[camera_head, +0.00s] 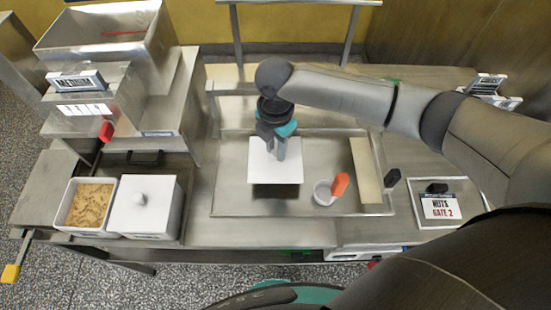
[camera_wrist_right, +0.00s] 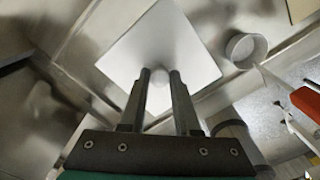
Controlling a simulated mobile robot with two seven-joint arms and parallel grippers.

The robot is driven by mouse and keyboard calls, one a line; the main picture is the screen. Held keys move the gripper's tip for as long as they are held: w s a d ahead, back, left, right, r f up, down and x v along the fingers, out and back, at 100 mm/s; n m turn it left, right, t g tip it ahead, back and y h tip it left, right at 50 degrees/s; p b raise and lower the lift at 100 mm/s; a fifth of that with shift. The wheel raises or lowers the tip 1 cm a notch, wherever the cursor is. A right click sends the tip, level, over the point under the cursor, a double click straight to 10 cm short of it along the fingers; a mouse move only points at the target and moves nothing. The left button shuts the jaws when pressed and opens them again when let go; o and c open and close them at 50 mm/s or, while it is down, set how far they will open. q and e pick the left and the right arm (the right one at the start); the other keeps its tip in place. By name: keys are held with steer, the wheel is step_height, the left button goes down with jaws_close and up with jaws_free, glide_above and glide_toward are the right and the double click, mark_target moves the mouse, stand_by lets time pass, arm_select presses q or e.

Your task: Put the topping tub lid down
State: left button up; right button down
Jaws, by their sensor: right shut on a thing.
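The topping tub lid (camera_head: 262,173) is a flat white square in the head view, over the steel tray (camera_head: 232,205) in the middle of the table. My right gripper (camera_head: 278,150) comes down on it from above, its fingers shut on the lid's small knob. In the right wrist view the lid (camera_wrist_right: 130,52) lies past the gripper's fingertips (camera_wrist_right: 160,75), with the round knob between them. A dark shadow shows along the lid's front edge; I cannot tell whether it touches the tray. An open white tub (camera_head: 68,227) of brown crumbs stands at the left. My left gripper is out of view.
A lidded white tub (camera_head: 160,190) stands beside the open one. A beige strip (camera_head: 366,170) lies farther right, then a "NUTS GATE 2" sign (camera_head: 441,207). Bare tray lies left of the lid.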

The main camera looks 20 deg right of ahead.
mark_target(275, 160)
steer(key=shift+f+b, duration=0.3)
steer(key=shift+f, duration=2.25)
steer(key=c, duration=0.6)
jaws_free()
steer(key=shift+f, duration=0.1)
steer(key=shift+c, duration=0.2)
step_height(275, 160, up, 12)
steer(key=shift+r+p, duration=0.15)
steer(key=shift+p, duration=0.45)
